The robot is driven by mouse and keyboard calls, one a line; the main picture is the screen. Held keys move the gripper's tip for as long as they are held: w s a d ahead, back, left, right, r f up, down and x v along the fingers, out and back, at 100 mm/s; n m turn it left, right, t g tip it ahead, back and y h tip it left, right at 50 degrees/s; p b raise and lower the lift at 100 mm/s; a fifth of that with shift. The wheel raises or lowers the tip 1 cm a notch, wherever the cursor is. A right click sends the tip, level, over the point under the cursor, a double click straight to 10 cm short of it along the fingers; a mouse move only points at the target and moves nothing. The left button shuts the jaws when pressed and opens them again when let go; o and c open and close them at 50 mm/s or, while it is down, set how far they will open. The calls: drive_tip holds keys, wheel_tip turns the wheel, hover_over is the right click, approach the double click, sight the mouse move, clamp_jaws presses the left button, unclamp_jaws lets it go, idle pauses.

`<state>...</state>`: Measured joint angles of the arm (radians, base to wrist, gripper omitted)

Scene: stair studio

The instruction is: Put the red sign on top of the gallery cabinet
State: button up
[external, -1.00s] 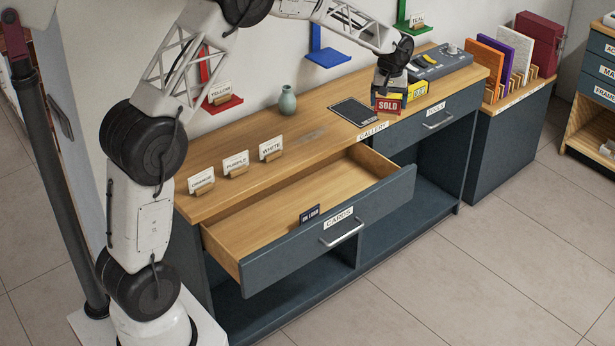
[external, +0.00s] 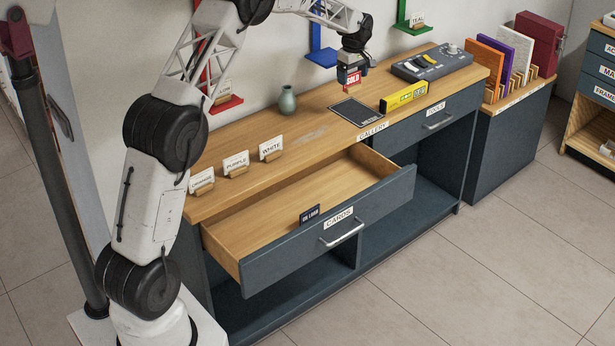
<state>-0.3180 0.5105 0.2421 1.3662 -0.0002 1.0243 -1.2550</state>
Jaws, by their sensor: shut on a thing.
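The red sign (external: 353,79), lettered SOLD, is in my gripper (external: 351,68). My gripper is shut on it and points down, over the back part of the wooden top of the gallery cabinet (external: 330,137). The sign appears just above or at the top, behind the dark panel; I cannot tell whether it touches. The cabinet is dark blue-grey, with a GALLERY label (external: 373,131) on its front edge. The fingertips are small and partly hidden behind the sign.
A dark panel (external: 357,112), a yellow level (external: 404,96), a grey device (external: 431,62), a green vase (external: 287,101) and white name cards (external: 236,164) stand on the top. The CARDS drawer (external: 328,231) is pulled out, with a dark sign (external: 310,214) in it. Coloured wall shelves (external: 329,57) hang behind.

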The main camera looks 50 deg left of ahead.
sight(352, 85)
drive_tip(key=shift+f, duration=1.4)
drive_tip(key=shift+f, duration=0.15)
drive_tip(key=shift+f, duration=3.2)
drive_tip(key=shift+f, duration=0.55)
drive_tip(key=o, duration=0.7)
drive_tip(key=shift+r, duration=3.9)
